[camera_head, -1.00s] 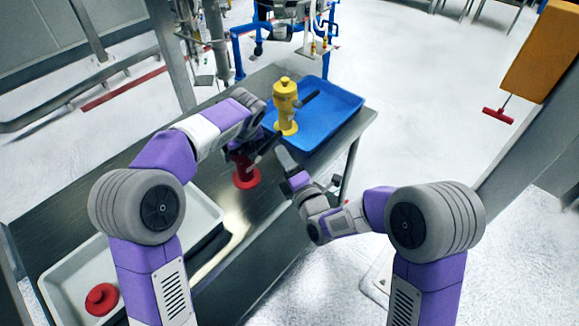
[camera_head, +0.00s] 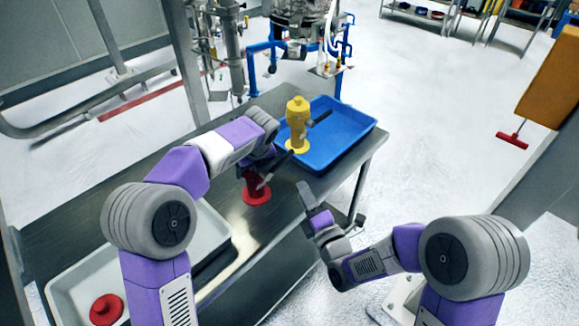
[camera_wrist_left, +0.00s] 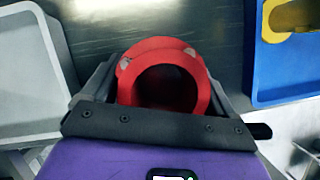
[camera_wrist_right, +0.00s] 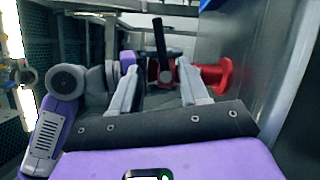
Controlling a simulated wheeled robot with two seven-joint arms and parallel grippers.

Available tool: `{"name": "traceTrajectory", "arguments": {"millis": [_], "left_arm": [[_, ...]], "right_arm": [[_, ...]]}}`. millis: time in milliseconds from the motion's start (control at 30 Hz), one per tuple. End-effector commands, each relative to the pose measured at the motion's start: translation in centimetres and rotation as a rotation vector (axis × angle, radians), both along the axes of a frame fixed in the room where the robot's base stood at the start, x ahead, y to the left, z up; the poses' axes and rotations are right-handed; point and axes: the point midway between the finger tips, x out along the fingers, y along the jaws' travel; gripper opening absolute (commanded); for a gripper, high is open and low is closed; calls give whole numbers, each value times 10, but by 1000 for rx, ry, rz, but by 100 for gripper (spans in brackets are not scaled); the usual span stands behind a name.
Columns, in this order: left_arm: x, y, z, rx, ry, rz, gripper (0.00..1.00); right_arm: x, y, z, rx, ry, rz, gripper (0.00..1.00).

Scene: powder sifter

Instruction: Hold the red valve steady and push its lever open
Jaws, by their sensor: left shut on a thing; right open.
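The red valve (camera_head: 256,192) stands upright on the metal table, partly hidden by my left gripper (camera_head: 257,168). That gripper is shut around its body; the left wrist view looks down on its round red rim (camera_wrist_left: 165,52) between the fingers. The dark lever (camera_head: 276,168) slants up and to the right from the valve. My right gripper (camera_head: 305,196) is open and empty, to the right of the valve and apart from it. In the right wrist view the lever (camera_wrist_right: 161,42) stands up beyond the open fingers, with the red valve (camera_wrist_right: 222,75) lying sideways in the picture.
A yellow valve (camera_head: 297,128) with a dark lever stands at the near left edge of a blue tray (camera_head: 362,125) behind. A grey-white tray (camera_head: 70,285) at the front left holds a red part (camera_head: 106,309). The table's right edge is close to my right gripper.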

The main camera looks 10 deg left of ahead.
Motion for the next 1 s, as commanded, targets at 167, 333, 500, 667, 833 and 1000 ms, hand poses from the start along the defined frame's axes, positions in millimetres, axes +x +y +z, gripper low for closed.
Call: {"name": "traceTrajectory", "arguments": {"millis": [167, 333, 500, 667, 833, 1000], "left_arm": [[0, 0, 1, 0, -1, 0, 23], [0, 0, 1, 0, -1, 0, 23], [0, 0, 1, 0, -1, 0, 23], [0, 0, 1, 0, -1, 0, 23], [0, 0, 1, 0, -1, 0, 23], [0, 0, 1, 0, -1, 0, 23]], "right_arm": [[22, 14, 3, 0, -2, 0, 45], [50, 31, 6, 1, -3, 1, 45], [75, 47, 9, 0, -1, 0, 45], [90, 56, 10, 0, 0, -1, 45], [98, 60, 11, 0, 1, -1, 45], [99, 61, 12, 0, 0, -1, 45]]}}
